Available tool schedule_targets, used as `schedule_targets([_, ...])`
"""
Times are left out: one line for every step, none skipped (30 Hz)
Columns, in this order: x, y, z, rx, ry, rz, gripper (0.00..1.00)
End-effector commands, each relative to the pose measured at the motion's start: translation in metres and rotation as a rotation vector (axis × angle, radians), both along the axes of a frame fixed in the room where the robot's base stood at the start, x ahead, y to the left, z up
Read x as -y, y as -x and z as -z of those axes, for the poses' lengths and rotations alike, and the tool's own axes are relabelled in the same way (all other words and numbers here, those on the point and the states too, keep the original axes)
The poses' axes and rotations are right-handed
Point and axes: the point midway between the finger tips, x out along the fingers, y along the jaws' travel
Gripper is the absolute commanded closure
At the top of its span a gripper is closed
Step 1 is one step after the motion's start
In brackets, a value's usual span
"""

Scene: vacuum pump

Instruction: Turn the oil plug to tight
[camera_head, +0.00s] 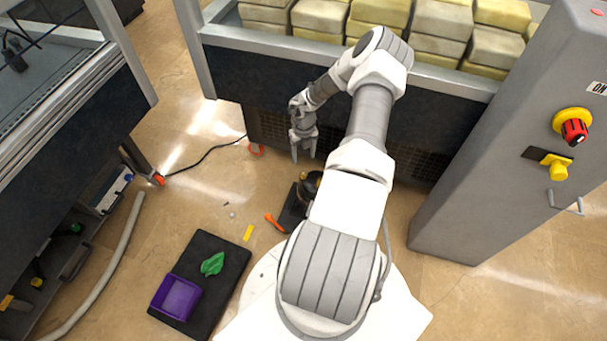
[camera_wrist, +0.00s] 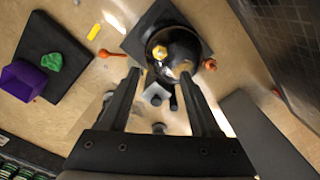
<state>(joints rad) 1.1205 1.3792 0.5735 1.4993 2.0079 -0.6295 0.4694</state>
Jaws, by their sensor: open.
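The pump (camera_head: 308,190) is a dark, rounded body on a black base plate on the floor, partly hidden by my arm in the head view. In the wrist view the pump (camera_wrist: 180,42) is a glossy black dome ahead of my fingers. A yellow, nut-like plug (camera_wrist: 160,52) sits on its near left side; I take it as the oil plug. In the head view a small yellow spot shows on the pump's top. My gripper (camera_head: 303,156) points down beyond the pump, open and empty. In the wrist view my gripper (camera_wrist: 160,74) has its fingers apart, short of the plug.
An orange-handled item (camera_head: 274,221) lies beside the pump's plate. A black mat (camera_head: 226,256) holds a purple bin (camera_head: 177,297) and a green crumpled item (camera_head: 212,264). A grey control cabinet (camera_head: 475,190) stands right; a grated machine wall (camera_head: 270,128) stands behind my gripper.

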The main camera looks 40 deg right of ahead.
Motion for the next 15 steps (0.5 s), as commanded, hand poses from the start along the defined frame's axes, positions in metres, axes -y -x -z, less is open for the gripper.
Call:
schedule_targets([-0.001, 0.000, 0.017, -0.001, -0.001, 0.000, 0.36])
schedule_targets([-0.001, 0.000, 0.024, 0.000, -0.001, 0.000, 0.36])
schedule_targets([-0.001, 0.000, 0.033, 0.001, -0.002, 0.001, 0.36])
schedule_targets([-0.001, 0.000, 0.039, 0.001, -0.002, 0.000, 0.36])
schedule_targets([-0.001, 0.000, 0.046, 0.000, -0.001, 0.000, 0.36])
schedule_targets([-0.001, 0.000, 0.054, 0.000, -0.001, 0.000, 0.36])
schedule_targets([-0.001, 0.000, 0.060, 0.000, -0.001, 0.000, 0.36])
schedule_targets([-0.001, 0.000, 0.066, 0.000, 0.000, -0.001, 0.36])
schedule_targets([0.000, 0.000, 0.072, 0.000, 0.000, -0.001, 0.36])
schedule_targets([0.000, 0.000, 0.077, 0.000, 0.000, -0.001, 0.36])
schedule_targets([-0.001, 0.000, 0.082, 0.000, 0.000, -0.001, 0.36])
schedule_targets([0.000, 0.000, 0.087, 0.001, 0.001, -0.002, 0.36])
schedule_targets([0.000, 0.000, 0.090, 0.001, 0.001, -0.001, 0.36])
schedule_targets([0.000, 0.000, 0.093, 0.001, 0.001, -0.001, 0.36])
schedule_targets([0.000, 0.000, 0.097, 0.002, 0.001, -0.001, 0.36])
